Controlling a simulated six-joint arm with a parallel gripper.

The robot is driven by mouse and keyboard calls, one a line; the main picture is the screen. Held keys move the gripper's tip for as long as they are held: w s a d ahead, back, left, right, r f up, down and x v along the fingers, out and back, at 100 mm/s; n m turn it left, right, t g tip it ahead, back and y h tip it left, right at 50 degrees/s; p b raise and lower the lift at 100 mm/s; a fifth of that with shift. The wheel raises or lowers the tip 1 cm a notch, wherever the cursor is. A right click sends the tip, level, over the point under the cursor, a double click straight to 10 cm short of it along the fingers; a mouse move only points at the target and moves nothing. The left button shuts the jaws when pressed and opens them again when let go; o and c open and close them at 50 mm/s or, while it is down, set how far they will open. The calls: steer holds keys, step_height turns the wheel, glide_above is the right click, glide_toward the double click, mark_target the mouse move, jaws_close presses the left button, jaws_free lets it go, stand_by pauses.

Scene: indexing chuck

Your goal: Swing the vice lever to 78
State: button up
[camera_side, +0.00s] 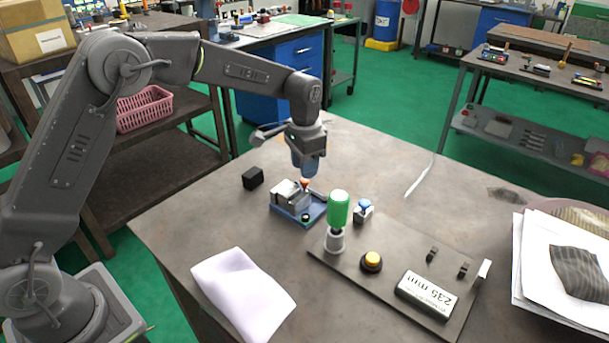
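A small vice (289,193) with grey jaws on a blue base stands near the middle of the table. My gripper (306,176) points down just above the vice's back right side. A small orange-red piece (305,183) shows right under its fingertips; I cannot tell whether they touch it. The finger gap is too small to make out. A green upright handle (338,208) on a grey collar stands on a dark plate (330,260), right of the vice and apart from my gripper. A display (427,294) on the plate shows upside-down text, seemingly "235 mm". I cannot tell which part is the vice lever.
A yellow button (372,260) and small dark posts (432,254) sit on the plate. A small blue-topped part (364,210) stands behind the handle. A black block (252,178) lies left of the vice, a white cloth (243,292) in front. Papers (565,270) lie far right.

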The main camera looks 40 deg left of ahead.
steer(key=shift+f, duration=1.7)
jaws_close()
